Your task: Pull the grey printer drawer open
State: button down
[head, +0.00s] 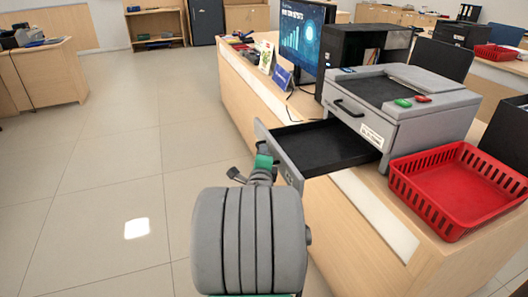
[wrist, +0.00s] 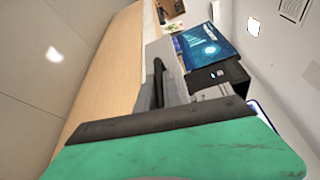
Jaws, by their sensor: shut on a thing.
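The grey printer (head: 415,125) sits on the counter. Its drawer (head: 322,146) stands pulled well out to the left, over the counter's edge, and its dark inside looks empty. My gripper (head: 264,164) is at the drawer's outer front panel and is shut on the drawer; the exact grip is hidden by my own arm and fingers. In the wrist view, the green and black part of my gripper (wrist: 165,140) fills the bottom. A black handle (wrist: 157,82) on a grey panel shows beyond it. A second black handle (head: 349,108) is on the printer body above the drawer.
A red basket (head: 450,215) stands right of the printer on the counter (head: 350,235). A monitor (head: 303,42) and a black machine (head: 350,50) stand behind it. The tiled floor (head: 110,170) on the left is clear.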

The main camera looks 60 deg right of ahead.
jog(key=shift+a, duration=0.1)
jog(key=c, duration=1.5)
grip_release()
jog(key=shift+w, duration=0.1)
jog(key=shift+a, duration=0.1)
jog(key=p+v, duration=0.1)
jog(key=v, duration=0.6)
jog(key=shift+s+a, duration=0.3)
